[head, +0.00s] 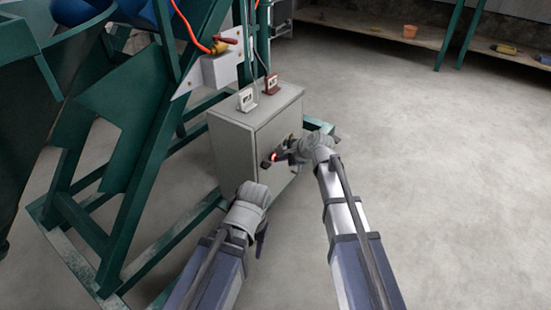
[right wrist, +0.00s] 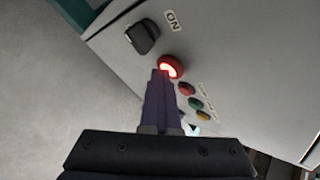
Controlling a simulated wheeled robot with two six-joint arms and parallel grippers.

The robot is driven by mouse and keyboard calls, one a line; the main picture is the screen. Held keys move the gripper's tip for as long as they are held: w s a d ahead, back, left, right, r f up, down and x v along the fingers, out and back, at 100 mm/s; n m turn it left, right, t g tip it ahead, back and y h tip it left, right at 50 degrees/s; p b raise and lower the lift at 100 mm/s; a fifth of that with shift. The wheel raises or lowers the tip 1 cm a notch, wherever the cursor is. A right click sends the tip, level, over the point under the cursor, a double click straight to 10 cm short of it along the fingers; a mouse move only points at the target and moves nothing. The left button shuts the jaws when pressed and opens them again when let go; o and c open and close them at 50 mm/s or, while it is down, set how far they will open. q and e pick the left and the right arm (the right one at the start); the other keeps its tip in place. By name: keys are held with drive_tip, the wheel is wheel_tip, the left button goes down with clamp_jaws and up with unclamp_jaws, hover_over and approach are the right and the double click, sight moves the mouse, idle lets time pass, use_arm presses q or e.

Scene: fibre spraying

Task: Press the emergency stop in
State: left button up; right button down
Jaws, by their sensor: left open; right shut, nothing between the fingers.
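The grey control cabinet (head: 232,150) stands on the floor in the head view. On its front is a round red button, the emergency stop (right wrist: 172,66), glowing bright red in the right wrist view; a red spot of it (head: 274,157) also shows in the head view. My right gripper (right wrist: 161,76) is shut and empty, its fingertips at the button's lower-left edge, covering a little of it. I cannot tell whether they touch or how far in the button sits. My left gripper (head: 261,236) is open and empty, low in front of the cabinet.
Beside the stop are a black switch (right wrist: 142,36) near an "ON" label and small red (right wrist: 187,89), green (right wrist: 195,103) and yellow (right wrist: 203,117) buttons. A green steel frame (head: 140,180) stands left of the cabinet. The floor to the right is clear.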

idle(0.4)
drive_tip(key=shift+s+d, duration=0.15)
drive_tip(key=shift+s, duration=0.05)
idle(0.3)
drive_tip(key=s+d, duration=0.3)
drive_tip(key=d, duration=0.2)
drive_tip(key=shift+s, duration=0.3)
drive_tip(key=shift+a, duration=0.1)
idle(1.2)
